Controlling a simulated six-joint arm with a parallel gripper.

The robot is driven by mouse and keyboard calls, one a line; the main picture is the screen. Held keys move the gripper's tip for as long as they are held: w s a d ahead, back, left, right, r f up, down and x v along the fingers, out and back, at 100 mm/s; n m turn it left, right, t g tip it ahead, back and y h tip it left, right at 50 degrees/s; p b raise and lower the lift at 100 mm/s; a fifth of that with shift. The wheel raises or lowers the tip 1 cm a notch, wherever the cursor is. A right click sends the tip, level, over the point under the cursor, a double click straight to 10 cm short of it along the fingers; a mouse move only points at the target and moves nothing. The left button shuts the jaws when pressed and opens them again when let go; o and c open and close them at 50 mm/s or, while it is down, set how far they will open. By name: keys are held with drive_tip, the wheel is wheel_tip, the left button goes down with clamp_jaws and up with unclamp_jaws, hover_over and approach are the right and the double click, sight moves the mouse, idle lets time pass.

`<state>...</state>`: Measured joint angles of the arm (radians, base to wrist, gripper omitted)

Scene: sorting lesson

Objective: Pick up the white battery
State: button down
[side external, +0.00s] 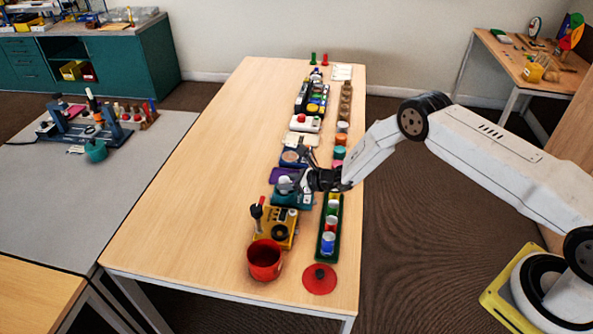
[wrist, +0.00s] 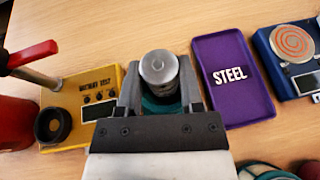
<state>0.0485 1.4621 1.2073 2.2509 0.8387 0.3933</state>
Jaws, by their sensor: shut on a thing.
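A cylinder with a round, pale metal end (wrist: 158,68), seen end-on, stands between the two fingers of my gripper (wrist: 161,88) in the wrist view. I take it to be the white battery; its side is mostly hidden. My gripper is shut on it. In the side view my gripper (side external: 300,183) is over the teal item (side external: 291,198) in the row on the table, with a pale end (side external: 284,184) showing at its tip. Whether the battery is clear of the teal item I cannot tell.
A yellow battery tester (wrist: 88,98) and a purple tray marked STEEL (wrist: 232,75) flank my gripper. A red pot (side external: 265,259), a red disc (side external: 319,279) and a green tray of cans (side external: 319,244) are nearby. The table's left side is clear.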

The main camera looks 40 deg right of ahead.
drive_tip(key=shift+r, duration=0.45)
drive_tip(key=s+d+r, duration=0.1)
drive_tip(key=s+r, duration=1)
drive_tip(key=s, duration=0.3)
drive_tip(key=shift+d, duration=0.2)
